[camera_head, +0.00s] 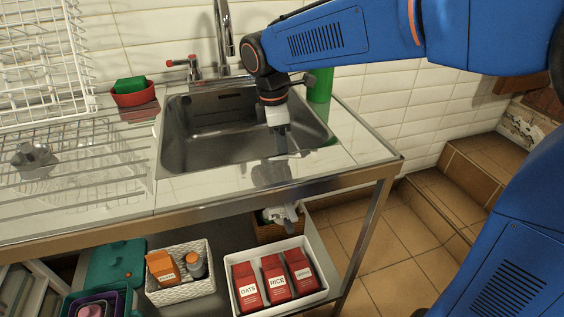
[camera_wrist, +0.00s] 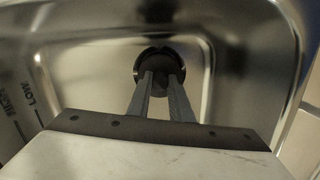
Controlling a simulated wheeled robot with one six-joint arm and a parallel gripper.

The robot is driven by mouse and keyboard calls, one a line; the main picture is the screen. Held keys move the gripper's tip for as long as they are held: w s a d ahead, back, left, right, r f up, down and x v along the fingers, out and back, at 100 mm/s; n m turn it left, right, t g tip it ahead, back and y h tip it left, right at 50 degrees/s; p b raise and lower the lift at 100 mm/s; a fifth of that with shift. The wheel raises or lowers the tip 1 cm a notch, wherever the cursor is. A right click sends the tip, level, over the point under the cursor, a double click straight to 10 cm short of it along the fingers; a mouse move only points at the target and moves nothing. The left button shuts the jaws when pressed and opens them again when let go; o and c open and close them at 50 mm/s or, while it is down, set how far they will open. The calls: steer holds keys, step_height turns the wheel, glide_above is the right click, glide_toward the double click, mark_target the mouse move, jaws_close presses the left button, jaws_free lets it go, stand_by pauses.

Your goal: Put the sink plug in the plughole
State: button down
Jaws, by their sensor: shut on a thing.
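The steel sink (camera_head: 205,150) is set in the counter, and its basin also shows in the wrist view (camera_wrist: 85,65). My gripper (camera_head: 281,148) points down over the right part of the basin. In the wrist view its two fingers (camera_wrist: 161,80) are a little apart and shut on the dark round sink plug (camera_wrist: 159,70). The plug lies in front of the basin floor. I cannot make out the plughole as separate from the dark plug, nor tell how high the plug is above it.
A tap (camera_head: 223,40) stands behind the sink. A red bowl with a green sponge (camera_head: 130,85) is at its left, beside a wire dish rack (camera_head: 75,150). A green bottle (camera_head: 320,86) stands close behind my gripper. Boxes and baskets fill the shelf below.

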steer(key=shift+f, duration=1.8)
steer(key=shift+f, duration=0.1)
steer(key=c, duration=1.6)
jaws_free()
steer(key=r, duration=0.4)
steer(key=a+r, duration=0.1)
steer(key=r, duration=0.7)
steer(key=shift+s+a+r, duration=0.1)
steer(key=shift+a, duration=0.1)
steer(key=shift+d, duration=0.1)
